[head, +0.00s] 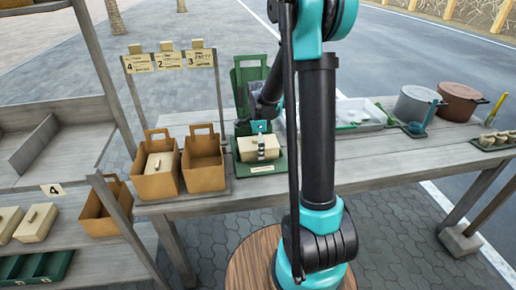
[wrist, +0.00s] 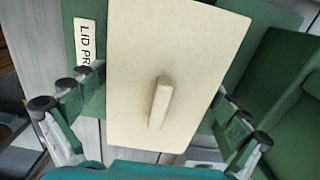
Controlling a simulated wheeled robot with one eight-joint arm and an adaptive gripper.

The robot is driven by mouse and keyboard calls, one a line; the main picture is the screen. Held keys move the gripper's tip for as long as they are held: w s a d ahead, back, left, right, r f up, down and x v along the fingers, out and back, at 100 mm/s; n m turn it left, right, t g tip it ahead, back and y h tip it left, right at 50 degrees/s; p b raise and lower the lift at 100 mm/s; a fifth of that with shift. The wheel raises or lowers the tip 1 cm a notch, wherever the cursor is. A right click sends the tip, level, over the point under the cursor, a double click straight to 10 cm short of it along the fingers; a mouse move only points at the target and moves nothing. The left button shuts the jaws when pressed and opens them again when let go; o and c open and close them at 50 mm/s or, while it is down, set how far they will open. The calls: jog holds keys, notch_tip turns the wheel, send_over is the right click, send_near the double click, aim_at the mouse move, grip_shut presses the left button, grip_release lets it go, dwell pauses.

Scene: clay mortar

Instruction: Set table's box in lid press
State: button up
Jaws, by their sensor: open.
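The cream box (head: 248,154), with a flat lid and a raised bar handle, is at the green lid press (head: 279,164) on the table. In the wrist view the box (wrist: 135,45) fills the middle, over the green base of the press (wrist: 252,17), tilted a little against the picture. Part of the press label shows at its left. My gripper (head: 262,143) is above the box. In the wrist view my gripper (wrist: 155,108) is open, with its fingers apart on either side of the box. Whether the box sits fully flat on the press is hidden.
Two brown carriers (head: 203,160) stand left of the press, the left one holding a cream box (head: 160,162). A white tray (head: 350,115) and pots (head: 459,101) stand to the right. Shelves at the left hold more boxes (head: 36,222). Bare table lies right of the press.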

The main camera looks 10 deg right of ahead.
notch_tip(320, 180, up, 12)
jog(key=shift+f, duration=0.1)
jog(key=shift+s, duration=0.2)
jog(key=s+d+f+n+t, duration=0.2)
jog(key=s+f+n, duration=0.3)
jog(key=s+n, duration=0.4)
jog(key=s+d+f+n+t, duration=0.2)
jog(key=s+f+n, duration=0.2)
jog(key=s+n, duration=0.5)
jog(key=s, duration=0.3)
jog(key=shift+s+f, duration=0.35)
